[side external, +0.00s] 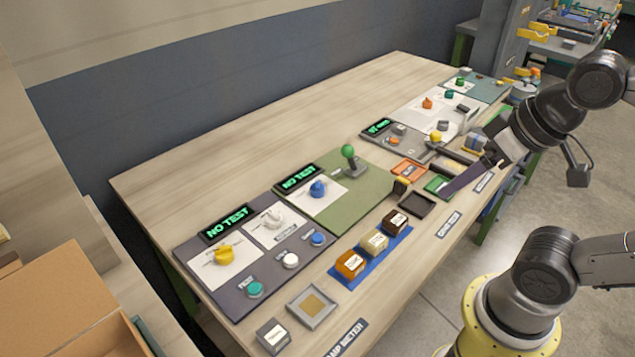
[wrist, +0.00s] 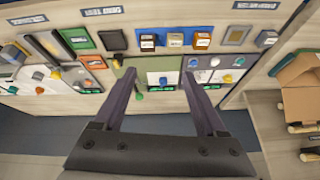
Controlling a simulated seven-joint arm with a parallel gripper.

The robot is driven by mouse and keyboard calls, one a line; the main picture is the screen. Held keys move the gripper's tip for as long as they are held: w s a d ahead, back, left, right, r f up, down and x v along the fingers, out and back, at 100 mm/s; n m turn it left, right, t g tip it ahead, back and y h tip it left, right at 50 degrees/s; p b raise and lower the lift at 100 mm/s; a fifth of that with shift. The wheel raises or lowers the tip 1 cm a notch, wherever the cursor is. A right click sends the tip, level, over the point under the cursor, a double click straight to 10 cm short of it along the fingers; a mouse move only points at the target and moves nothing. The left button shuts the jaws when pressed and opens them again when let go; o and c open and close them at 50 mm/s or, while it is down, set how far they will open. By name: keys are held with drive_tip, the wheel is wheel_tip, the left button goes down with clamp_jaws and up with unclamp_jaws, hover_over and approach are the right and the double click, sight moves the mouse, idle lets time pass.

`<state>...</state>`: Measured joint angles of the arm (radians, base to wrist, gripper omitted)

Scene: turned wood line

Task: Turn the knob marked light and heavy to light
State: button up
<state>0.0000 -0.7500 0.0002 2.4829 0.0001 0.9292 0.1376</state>
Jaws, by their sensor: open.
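Several knobs stand on the panels along the bench, and their markings are too small to read, so I cannot tell which is marked light and heavy. In the side view there is a yellow knob (side external: 224,254), a white knob (side external: 272,217) and a blue knob (side external: 318,188) on white plates, with displays reading NO TEST behind. Farther along are an orange knob (side external: 427,103) and a teal knob (side external: 449,94). My gripper (wrist: 158,74) is open and empty. Its fingers frame the blue knob (wrist: 163,81) in the wrist view, apparently well above the bench.
A green-balled lever (side external: 348,152) stands beside the blue knob's plate. Several labelled blocks sit on a blue mat (side external: 336,272) near the front edge, with shallow trays (side external: 417,205) beside them. A cardboard box (side external: 60,300) is at lower left. The bench's back strip is clear.

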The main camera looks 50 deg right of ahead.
drive_tip(key=w+r+m, duration=0.5)
drive_tip(key=w+r, duration=0.2)
drive_tip(key=m+g, duration=0.5)
hover_over(317, 183)
wheel_tip(317, 183, down, 12)
wheel_tip(317, 183, down, 14)
drive_tip(key=shift+r, duration=0.2)
clamp_jaws()
